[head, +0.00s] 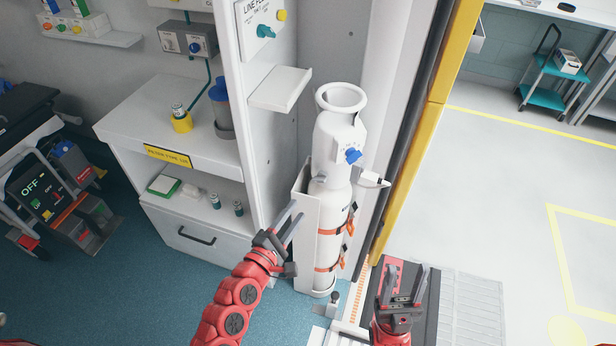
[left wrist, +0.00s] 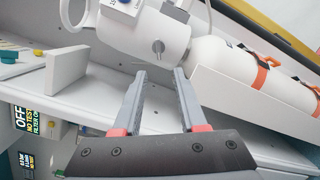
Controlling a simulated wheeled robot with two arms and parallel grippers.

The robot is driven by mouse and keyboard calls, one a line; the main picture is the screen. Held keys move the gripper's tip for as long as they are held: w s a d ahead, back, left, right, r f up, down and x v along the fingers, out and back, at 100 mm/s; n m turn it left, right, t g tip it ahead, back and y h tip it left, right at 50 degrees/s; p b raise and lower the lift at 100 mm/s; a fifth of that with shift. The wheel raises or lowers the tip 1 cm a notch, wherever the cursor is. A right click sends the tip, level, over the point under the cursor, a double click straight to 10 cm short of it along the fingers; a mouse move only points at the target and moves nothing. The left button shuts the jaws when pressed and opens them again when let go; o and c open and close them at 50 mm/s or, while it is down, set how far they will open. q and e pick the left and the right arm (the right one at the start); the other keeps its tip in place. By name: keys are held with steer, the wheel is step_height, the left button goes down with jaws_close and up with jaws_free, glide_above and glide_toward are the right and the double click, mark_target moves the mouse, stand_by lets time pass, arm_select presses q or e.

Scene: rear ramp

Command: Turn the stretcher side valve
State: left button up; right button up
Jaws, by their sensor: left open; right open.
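A white gas cylinder (head: 330,215) stands upright in a white holder, held by orange straps. Its white valve head (head: 338,145) has a blue knob (head: 353,156) on the front right and a small grey knob (head: 321,181) on the left side. In the left wrist view, the grey knob (left wrist: 158,47) lies straight beyond my left fingertips, apart from them; the blue knob (left wrist: 123,2) is cut by the top edge. My left gripper (head: 296,211) is open and empty, left of the cylinder and below the grey knob. My right gripper (head: 405,271) is open and empty near the doorway.
A white shelf (head: 280,88) juts out left of the valve head. A cabinet (head: 185,135) with a yellow-labelled top stands further left. A white nozzle (head: 373,179) sticks out right of the cylinder. The yellow door frame (head: 413,140) is beyond. Blue floor (head: 150,290) is clear.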

mark_target(315, 181)
arm_select(q)
steer(key=x, duration=1)
steer(key=shift+w+r, duration=0.15)
steer(key=shift+w, duration=0.05)
steer(key=shift+w+d, duration=0.1)
steer(key=shift+w, duration=0.4)
jaws_close()
